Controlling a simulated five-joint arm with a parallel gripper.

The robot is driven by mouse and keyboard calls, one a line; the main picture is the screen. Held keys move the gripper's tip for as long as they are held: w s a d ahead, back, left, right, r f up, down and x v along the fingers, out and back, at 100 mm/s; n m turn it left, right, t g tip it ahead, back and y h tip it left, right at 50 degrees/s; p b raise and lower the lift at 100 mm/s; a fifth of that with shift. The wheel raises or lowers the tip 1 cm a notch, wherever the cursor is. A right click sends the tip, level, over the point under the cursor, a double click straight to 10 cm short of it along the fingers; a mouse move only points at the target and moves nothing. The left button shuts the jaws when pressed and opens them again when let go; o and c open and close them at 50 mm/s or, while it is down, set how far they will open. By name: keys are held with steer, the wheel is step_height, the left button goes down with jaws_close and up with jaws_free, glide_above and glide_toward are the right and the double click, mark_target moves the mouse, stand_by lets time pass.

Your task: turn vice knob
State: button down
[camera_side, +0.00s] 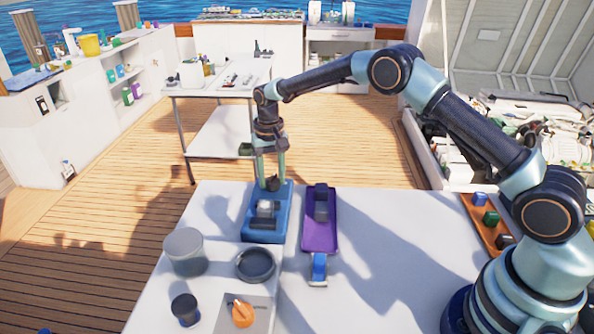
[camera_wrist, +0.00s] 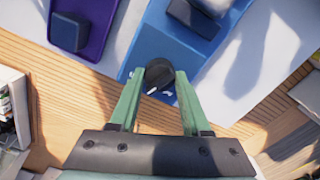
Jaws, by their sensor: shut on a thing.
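The vice is a blue block (camera_side: 262,232) standing on the white table, with grey jaw parts on top. Its black knob (camera_wrist: 159,74) has a white mark and sits at the vice's far end. My gripper (camera_side: 271,183) points straight down over that end. In the wrist view my gripper (camera_wrist: 157,85) has its green fingers on either side of the knob, shut on it. In the side view the knob is small and partly hidden by the fingers.
A purple tray (camera_side: 320,244) with a grey block and a blue-handled item (camera_side: 318,268) lie right of the vice. A grey cup (camera_side: 186,252), dark round dish (camera_side: 255,265), black knob-like piece (camera_side: 185,309) and orange dial (camera_side: 242,314) stand nearer. The table's right middle is clear.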

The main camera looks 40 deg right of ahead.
mark_target(272, 176)
steer(key=m, duration=0.4)
steer(key=shift+r+m, duration=0.1)
steer(key=shift+m, duration=0.2)
stand_by(0.4)
steer(key=shift+c, duration=1.8)
jaws_free()
step_height(272, 176, up, 12)
